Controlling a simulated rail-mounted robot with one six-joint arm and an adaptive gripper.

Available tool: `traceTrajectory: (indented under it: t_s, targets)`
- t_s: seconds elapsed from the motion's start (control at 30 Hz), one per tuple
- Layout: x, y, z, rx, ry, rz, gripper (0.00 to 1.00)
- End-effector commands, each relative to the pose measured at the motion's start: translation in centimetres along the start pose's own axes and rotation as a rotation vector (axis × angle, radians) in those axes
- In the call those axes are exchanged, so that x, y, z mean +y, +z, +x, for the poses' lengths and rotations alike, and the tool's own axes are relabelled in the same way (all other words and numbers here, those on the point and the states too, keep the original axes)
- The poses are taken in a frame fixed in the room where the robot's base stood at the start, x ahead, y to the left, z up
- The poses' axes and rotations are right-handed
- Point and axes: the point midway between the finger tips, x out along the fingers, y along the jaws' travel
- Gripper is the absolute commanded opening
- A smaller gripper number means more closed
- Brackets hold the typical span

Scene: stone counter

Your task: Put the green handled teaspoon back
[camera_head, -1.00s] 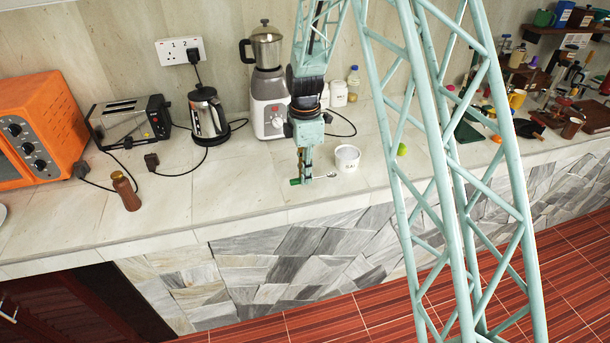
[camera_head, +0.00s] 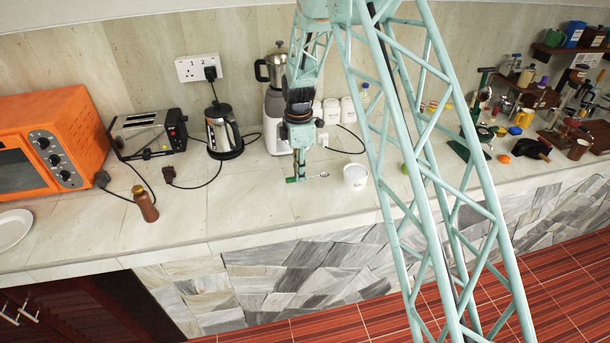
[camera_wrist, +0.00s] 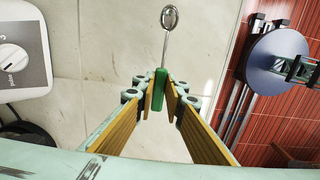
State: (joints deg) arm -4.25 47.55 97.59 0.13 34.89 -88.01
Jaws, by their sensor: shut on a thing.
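The green-handled teaspoon (camera_wrist: 169,30) is held by its green handle between the fingers of my gripper (camera_wrist: 161,90), with the metal bowl pointing away from the fingers. In the head view the spoon (camera_head: 318,176) lies roughly level just above or at the counter, its bowl to the right; I cannot tell whether it touches. My gripper (camera_head: 299,175) points down, shut on the handle. A white labelled tub (camera_head: 355,176) stands on the counter just right of the spoon's bowl, apart from it.
Behind my gripper stand a blender (camera_head: 275,110) and several white canisters (camera_head: 331,110). A kettle (camera_head: 222,130), toaster (camera_head: 148,132), brown bottle (camera_head: 145,204) and orange oven (camera_head: 45,135) are to the left. A green round thing (camera_head: 404,169) lies right of the tub.

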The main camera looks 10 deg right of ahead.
Motion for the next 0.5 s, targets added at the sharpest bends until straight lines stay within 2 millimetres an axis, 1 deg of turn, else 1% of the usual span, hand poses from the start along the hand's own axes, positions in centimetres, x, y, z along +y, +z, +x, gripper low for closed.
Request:
traceTrajectory:
  t_s: [0.03,0.5]
  targets:
    - [0.6,-0.3,-0.5,0.000,0.001,-0.001,0.02]
    - [5.1,-2.5,-1.2,0.001,0.001,-0.001,0.02]
